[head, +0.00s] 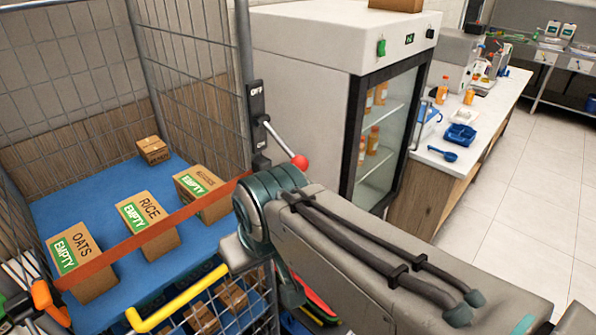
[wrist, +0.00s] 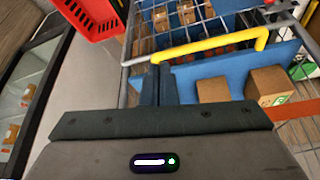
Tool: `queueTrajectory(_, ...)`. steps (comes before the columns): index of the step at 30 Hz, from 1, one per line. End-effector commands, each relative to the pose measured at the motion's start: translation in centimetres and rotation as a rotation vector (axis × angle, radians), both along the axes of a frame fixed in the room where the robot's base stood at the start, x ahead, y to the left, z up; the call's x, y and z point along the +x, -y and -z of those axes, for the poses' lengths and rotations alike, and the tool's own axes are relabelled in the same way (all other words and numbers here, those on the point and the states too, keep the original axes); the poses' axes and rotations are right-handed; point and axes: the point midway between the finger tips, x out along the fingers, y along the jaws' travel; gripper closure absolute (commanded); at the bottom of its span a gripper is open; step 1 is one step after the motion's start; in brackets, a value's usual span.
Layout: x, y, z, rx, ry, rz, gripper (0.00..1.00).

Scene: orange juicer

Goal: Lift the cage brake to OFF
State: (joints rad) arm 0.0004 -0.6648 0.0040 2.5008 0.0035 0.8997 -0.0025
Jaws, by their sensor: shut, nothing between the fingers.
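The cage brake is a grey lever with a red knob (head: 299,161) on a dark upright plate (head: 256,100) on the cage's right post. The plate reads OFF at its top. The lever slants down and to the right, away from the OFF mark. My gripper (wrist: 156,84) is shut and empty in the wrist view, with its fingertips near the left end of a yellow bar (wrist: 210,47). In the head view my arm passes just below the knob and hides most of the gripper. The brake lever is not visible in the wrist view.
The wire cage (head: 190,60) holds boxes on a blue shelf (head: 80,190) behind a red-brown strap (head: 150,232). A glass-door fridge (head: 385,120) stands right of the lever. A red crate (wrist: 88,18) shows in the wrist view. Open floor (head: 530,190) lies at the right.

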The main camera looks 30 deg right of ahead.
Motion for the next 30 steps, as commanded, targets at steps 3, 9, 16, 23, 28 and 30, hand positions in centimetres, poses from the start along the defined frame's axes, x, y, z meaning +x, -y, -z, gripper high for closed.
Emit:
queueTrajectory(3,0.1,0.0,2.2,-0.001,-0.013,0.000,1.00)
queueTrajectory(9,0.4,0.1,7.0,-0.004,-0.050,-0.001,1.00)
queueTrajectory(16,0.6,0.1,8.7,-0.005,-0.072,0.000,1.00)
queueTrajectory(23,0.6,0.1,8.4,-0.005,-0.070,0.000,1.00)
queueTrajectory(28,0.6,0.1,8.4,-0.005,-0.070,0.000,1.00)
queueTrajectory(30,0.6,0.1,8.4,-0.005,-0.070,-0.001,1.00)
